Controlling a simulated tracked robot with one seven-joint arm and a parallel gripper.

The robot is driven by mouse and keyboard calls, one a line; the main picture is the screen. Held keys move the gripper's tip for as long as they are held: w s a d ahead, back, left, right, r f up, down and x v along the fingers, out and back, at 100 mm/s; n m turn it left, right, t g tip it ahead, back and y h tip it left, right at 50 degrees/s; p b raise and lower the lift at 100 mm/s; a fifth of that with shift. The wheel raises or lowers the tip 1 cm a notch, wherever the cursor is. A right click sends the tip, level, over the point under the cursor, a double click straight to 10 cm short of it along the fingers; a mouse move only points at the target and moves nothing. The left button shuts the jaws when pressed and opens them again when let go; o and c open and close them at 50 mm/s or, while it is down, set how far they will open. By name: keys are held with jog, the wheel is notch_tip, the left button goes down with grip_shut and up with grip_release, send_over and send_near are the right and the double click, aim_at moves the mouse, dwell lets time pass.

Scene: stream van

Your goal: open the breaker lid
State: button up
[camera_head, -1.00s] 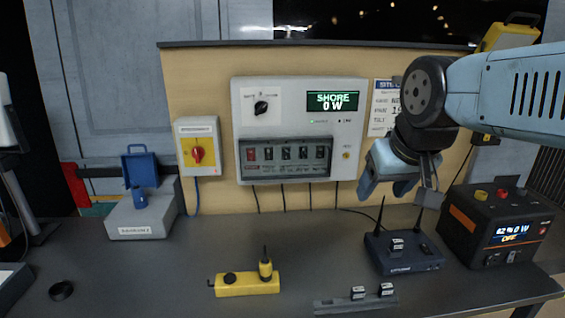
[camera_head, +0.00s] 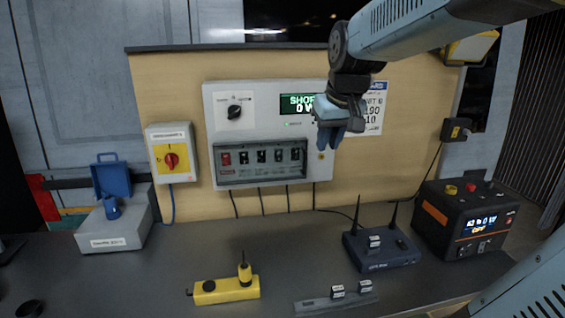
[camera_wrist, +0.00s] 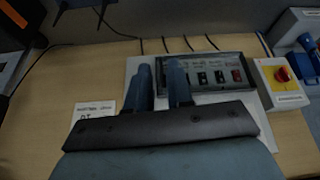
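The breaker lid (camera_head: 260,175) is a dark, see-through cover over a row of breakers on the lower part of the grey wall panel (camera_head: 222,120). It looks shut, with one red and several black switches behind it. It also shows in the wrist view (camera_wrist: 212,64), upside down, beyond my fingers. My gripper (camera_head: 331,140) is at the panel's right edge in the head view, in front of the display's right part and above and right of the lid. It appears apart from the lid. In the wrist view the two blue fingers (camera_wrist: 160,82) are apart with nothing between them.
On the bench stand a grey box with a raised blue cap (camera_head: 110,180), a yellow tool (camera_head: 225,290), a router (camera_head: 380,250) and a black power unit (camera_head: 465,220). Cables hang below the panel.

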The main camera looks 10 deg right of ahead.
send_near(305, 158)
jog(key=shift+n+g+y, duration=0.3)
jog(key=shift+n, duration=0.1)
jog(key=x, duration=1.1)
jog(key=shift+w+d+f, duration=0.1)
jog(key=shift+w+d, duration=0.25)
jog(key=shift+c, duration=0.4)
grip_shut()
